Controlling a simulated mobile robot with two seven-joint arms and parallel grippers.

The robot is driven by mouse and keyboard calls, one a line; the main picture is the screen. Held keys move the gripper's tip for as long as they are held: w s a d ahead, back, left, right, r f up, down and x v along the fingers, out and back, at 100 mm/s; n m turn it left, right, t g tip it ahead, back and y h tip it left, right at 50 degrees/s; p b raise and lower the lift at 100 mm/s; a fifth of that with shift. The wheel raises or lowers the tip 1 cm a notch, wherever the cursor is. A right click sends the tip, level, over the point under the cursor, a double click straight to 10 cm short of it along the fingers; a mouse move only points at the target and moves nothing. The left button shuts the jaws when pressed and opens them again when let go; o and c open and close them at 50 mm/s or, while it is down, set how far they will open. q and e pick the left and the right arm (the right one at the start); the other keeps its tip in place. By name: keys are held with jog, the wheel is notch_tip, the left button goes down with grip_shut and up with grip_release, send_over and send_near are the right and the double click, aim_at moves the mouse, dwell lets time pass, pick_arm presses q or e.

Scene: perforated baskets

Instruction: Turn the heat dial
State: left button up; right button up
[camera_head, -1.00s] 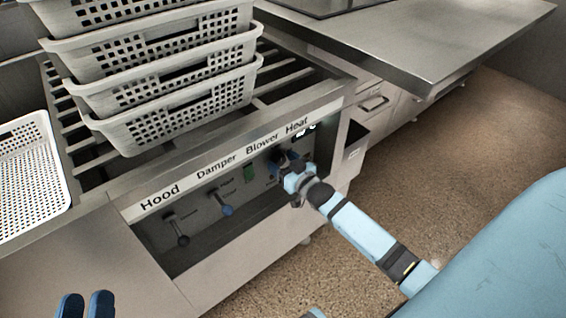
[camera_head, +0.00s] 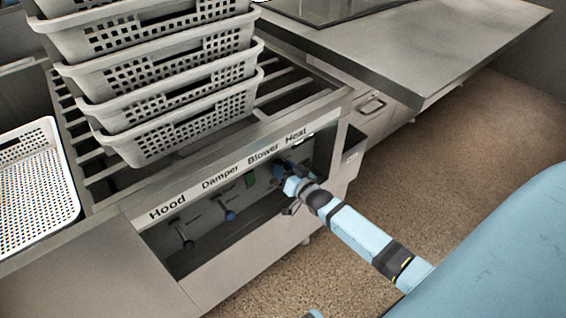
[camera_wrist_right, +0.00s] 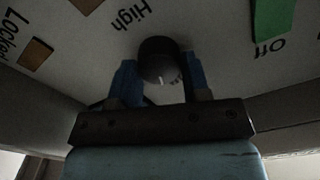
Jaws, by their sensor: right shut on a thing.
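The heat dial (camera_wrist_right: 158,62) is a round black knob with a pale mark, on the panel near the word "High" in the right wrist view. My right gripper (camera_wrist_right: 160,82) has its blue fingers on either side of the dial and is shut on it. In the head view my right gripper (camera_head: 283,172) reaches into the recessed control panel under the "Heat" label (camera_head: 296,137), and it hides the dial there. My left gripper is not in view.
Stacked perforated baskets (camera_head: 165,75) stand on the slatted top above. A white tray (camera_head: 70,205) lies at left. Floor is clear at right.

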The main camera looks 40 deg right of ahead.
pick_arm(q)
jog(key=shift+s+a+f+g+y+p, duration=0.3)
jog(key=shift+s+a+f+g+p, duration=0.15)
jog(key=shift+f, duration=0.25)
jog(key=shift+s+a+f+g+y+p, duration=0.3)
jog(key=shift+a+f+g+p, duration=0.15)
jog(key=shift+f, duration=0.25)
pick_arm(e)
jog(key=shift+d+f+m, duration=0.1)
jog(key=shift+m, duration=3.2)
jog(key=shift+d+f+m, duration=0.1)
jog(key=shift+m, duration=3.2)
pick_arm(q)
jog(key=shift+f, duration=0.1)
pick_arm(e)
jog(key=shift+m, duration=0.3)
jog(key=o, duration=0.9)
jog(key=shift+a, duration=0.1)
